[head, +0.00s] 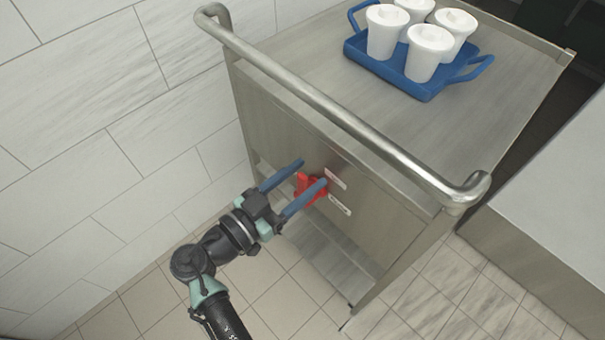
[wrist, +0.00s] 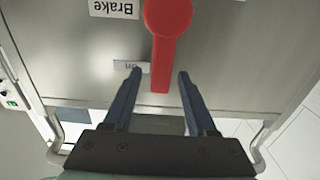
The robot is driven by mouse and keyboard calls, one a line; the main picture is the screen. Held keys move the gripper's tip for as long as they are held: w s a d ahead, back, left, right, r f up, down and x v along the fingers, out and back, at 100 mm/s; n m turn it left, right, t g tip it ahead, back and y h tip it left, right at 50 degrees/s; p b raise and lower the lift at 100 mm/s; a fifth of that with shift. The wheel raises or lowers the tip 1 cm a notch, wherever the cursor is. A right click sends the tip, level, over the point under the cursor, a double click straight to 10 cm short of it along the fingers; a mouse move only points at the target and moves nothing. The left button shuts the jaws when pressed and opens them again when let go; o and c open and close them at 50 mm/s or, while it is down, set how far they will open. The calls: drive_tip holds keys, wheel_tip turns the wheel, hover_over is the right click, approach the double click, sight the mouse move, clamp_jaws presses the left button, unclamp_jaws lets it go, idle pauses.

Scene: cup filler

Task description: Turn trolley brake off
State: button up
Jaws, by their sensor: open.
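The metal trolley (head: 250,105) stands by the tiled wall. A red brake lever (head: 309,188) is on its end panel, and it also shows in the wrist view (wrist: 167,40), with a round hub and a straight arm. My gripper (head: 313,172) is open, with its blue fingers on either side of the lever. In the wrist view my gripper (wrist: 159,72) has the lever's arm between its fingertips, with a gap on each side. A "Brake" label (wrist: 114,8) and an "On" label (wrist: 131,67) show upside down; the lever's arm points beside the "On" label.
A blue tray (head: 391,72) with several white lidded cups (head: 428,50) stands on the trolley top. A metal push handle (head: 330,108) runs above the panel. A pale cabinet (head: 550,200) stands at the right. Tiled floor (head: 270,300) is open in front.

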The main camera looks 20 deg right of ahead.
drive_tip(key=shift+d, duration=0.1)
clamp_jaws()
idle(1.4)
